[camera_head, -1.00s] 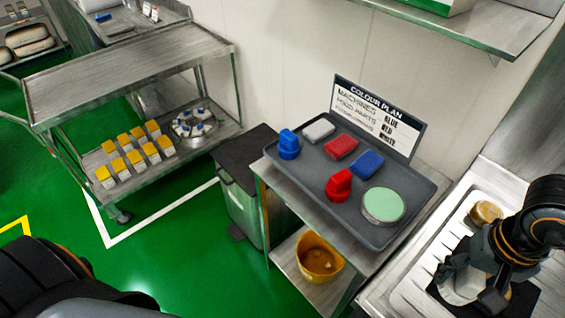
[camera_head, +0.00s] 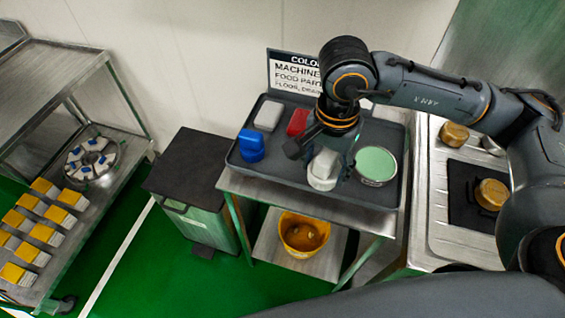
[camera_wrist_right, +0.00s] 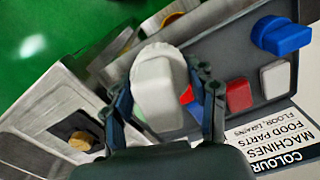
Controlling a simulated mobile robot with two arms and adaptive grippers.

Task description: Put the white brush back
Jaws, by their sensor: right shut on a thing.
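The white brush (camera_head: 323,170) is held by my right gripper (camera_head: 326,154) over the dark grey tray (camera_head: 280,163), left of the green disc (camera_head: 375,164). The wrist view shows the brush (camera_wrist_right: 158,88) between the two fingers of the same gripper (camera_wrist_right: 167,86). I cannot tell whether the brush touches the tray. A blue brush (camera_head: 250,146) stands at the tray's left side. The red brush is mostly hidden; a bit of red (camera_wrist_right: 187,95) shows behind the white brush in the wrist view. My left gripper is out of view.
On the tray lie a white block (camera_head: 268,116) and a red block (camera_head: 297,122). The colour plan sign (camera_head: 290,72) stands behind, partly covered by my right arm. A yellow bucket (camera_head: 304,234) sits on the lower shelf. A bin (camera_head: 200,190) stands left of the cart.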

